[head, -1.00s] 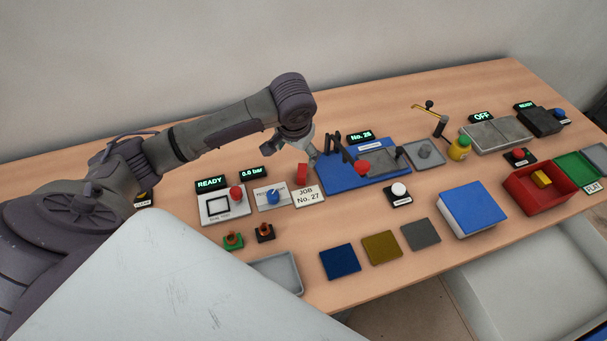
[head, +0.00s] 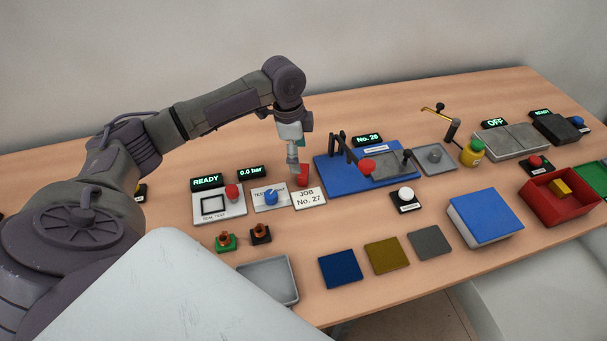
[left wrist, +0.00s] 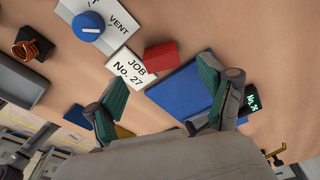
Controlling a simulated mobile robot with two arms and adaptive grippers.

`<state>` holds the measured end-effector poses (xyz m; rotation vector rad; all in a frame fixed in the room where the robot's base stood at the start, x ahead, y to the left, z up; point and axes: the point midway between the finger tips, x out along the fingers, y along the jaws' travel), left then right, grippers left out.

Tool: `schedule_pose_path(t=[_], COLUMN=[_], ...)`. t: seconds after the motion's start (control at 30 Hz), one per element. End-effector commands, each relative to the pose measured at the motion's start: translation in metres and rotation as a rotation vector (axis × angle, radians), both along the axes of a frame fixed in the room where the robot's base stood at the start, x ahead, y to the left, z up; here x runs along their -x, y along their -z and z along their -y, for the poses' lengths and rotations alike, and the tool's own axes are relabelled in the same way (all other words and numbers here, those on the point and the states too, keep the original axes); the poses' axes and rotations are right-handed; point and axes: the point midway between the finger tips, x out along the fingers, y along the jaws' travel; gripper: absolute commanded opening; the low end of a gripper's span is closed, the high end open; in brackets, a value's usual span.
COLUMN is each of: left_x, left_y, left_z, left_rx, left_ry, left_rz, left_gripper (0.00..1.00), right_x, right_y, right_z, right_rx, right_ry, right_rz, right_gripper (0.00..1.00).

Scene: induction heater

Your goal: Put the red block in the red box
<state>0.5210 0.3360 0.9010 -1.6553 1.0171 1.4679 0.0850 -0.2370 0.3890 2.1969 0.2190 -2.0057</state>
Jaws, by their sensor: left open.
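The red block (head: 303,175) stands on the table behind the white "JOB No. 27" card (head: 310,197), left of the blue fixture plate. It also shows in the left wrist view (left wrist: 161,56), beyond the fingertips and apart from them. My left gripper (head: 293,167) points down beside and above the block, open and empty. Its two green-padded fingers show spread in the left wrist view (left wrist: 161,78). The red box (head: 566,213) is at the right of the table, open at the top, with a yellow block (head: 561,187) inside. My right gripper is out of view.
A blue fixture plate (head: 328,176) with a dark lever and red knob stands right of the block. A vent panel with a blue knob (head: 271,197) is to its left. A blue-topped box (head: 485,211) stands before the red box. A grey tray (head: 291,285) lies at the front.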

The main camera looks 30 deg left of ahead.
Motion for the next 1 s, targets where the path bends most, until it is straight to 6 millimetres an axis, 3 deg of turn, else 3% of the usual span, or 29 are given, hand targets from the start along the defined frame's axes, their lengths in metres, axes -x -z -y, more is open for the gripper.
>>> schedule_pose_path(t=[0.27, 0.53, 0.83, 0.87, 1.0], left_x=[-0.002, -0.007, -0.007, -0.007, -0.007], left_y=[0.022, 0.06, 0.067, 0.067, 0.066], left_z=[0.004, 0.012, 0.012, 0.012, 0.012], left_rx=[0.001, -0.001, -0.002, -0.002, -0.002], left_ry=[-0.001, -0.001, 0.0, 0.0, 0.0], left_rz=[-0.001, 0.0, 0.001, 0.001, 0.001], left_gripper=[0.81, 0.81, 0.81, 0.8, 0.56], right_x=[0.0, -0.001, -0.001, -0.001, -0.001], right_y=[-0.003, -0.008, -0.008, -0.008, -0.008], right_z=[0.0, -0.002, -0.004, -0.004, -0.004], right_rx=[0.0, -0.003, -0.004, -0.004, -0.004], right_ry=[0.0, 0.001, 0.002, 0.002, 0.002], right_rz=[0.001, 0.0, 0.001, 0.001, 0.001], right_gripper=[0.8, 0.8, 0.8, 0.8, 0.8])
